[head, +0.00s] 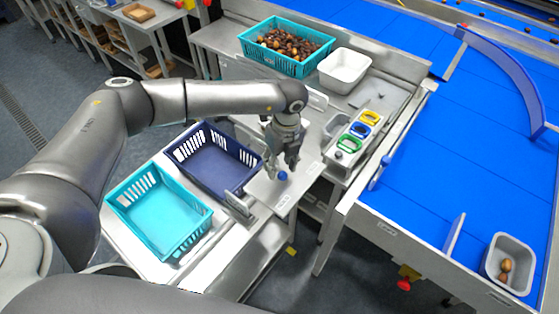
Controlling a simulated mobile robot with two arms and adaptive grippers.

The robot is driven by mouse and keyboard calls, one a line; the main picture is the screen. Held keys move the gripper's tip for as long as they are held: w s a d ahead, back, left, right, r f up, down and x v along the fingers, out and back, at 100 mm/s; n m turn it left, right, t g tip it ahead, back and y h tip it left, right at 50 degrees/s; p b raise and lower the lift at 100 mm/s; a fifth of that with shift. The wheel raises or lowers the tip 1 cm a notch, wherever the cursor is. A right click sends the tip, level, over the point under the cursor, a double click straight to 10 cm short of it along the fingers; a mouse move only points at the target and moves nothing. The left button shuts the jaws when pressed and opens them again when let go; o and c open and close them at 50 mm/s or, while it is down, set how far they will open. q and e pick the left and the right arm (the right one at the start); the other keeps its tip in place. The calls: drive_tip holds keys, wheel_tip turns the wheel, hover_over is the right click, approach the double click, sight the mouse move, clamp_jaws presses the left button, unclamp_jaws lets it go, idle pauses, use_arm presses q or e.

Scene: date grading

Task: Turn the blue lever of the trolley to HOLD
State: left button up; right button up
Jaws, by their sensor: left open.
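The blue lever's round knob (283,176) shows just below the fingertips of my left gripper (282,165). It sits over a grey metal plate at the right end of the trolley (228,262). My left gripper points down, open, with its fingers just above or around the knob; I cannot tell whether they touch it. The lever's shaft and any HOLD marking cannot be made out. My right gripper is not in view.
An empty teal crate (117,205) and a navy crate (222,188) stand on the trolley. Behind are a crate of dates (247,48), a white bin (343,85) and a panel with coloured rings (340,164). A blue conveyor (440,165) lies right.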

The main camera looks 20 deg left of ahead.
use_arm(q)
drive_tip(key=shift+f, duration=0.7)
clamp_jaws()
drive_tip(key=m+b, duration=0.2)
drive_tip(key=b, duration=0.1)
drive_tip(key=a+m+b, duration=0.1)
drive_tip(key=shift+s+f+m+b, duration=0.25)
drive_tip(key=shift+s+m+b, duration=0.05)
drive_tip(key=shift+s+a+r+m+b, duration=0.15)
drive_tip(key=shift+r+m+b, duration=0.1)
drive_tip(key=shift+m+b, duration=0.45)
drive_tip(key=shift+r, duration=0.1)
drive_tip(key=shift+c, duration=1.4)
unclamp_jaws()
drive_tip(key=shift+o, duration=1.4)
